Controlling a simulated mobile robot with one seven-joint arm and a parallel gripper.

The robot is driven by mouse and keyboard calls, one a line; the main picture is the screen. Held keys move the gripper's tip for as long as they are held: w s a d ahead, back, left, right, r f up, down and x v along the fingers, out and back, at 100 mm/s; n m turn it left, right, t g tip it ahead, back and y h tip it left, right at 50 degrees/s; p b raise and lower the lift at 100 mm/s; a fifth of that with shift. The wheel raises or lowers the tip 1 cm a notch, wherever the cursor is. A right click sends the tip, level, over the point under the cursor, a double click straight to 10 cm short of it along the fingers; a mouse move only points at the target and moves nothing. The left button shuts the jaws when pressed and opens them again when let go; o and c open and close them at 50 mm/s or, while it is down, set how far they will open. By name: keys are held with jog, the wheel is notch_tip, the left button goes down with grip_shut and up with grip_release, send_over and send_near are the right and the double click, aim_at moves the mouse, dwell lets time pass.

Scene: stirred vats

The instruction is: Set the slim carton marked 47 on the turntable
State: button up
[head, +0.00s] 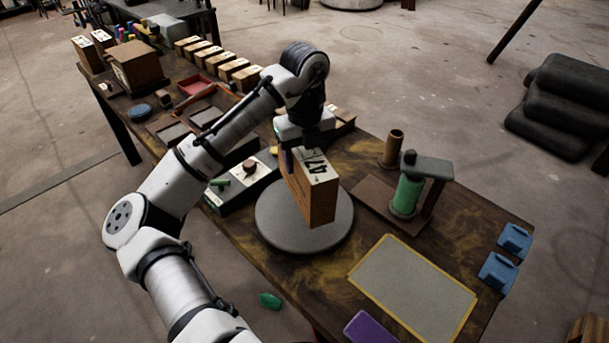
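The slim carton marked 47 (318,192) is brown with a pale top that bears the dark number. It is upright in the middle of the head view, over the round grey turntable (284,238). I cannot tell whether its base touches the turntable or hangs just above it. My gripper (303,152) is at the carton's top end, pointing down, with a finger visible at the carton's left side. The other finger is hidden, but the gripper appears closed around the carton.
Right of the turntable stand a brown cylinder (393,148) and a green cylinder (407,193) under a dark bracket. A yellow-edged grey mat (412,290) lies in front. Blue blocks (498,272) sit at the right edge. Several small cartons (209,56) line the back edge.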

jog(key=shift+f, duration=2.7)
jog(key=shift+f, duration=0.2)
jog(key=o, duration=1.5)
notch_tip(320, 180, up, 12)
jog(key=shift+r, duration=0.2)
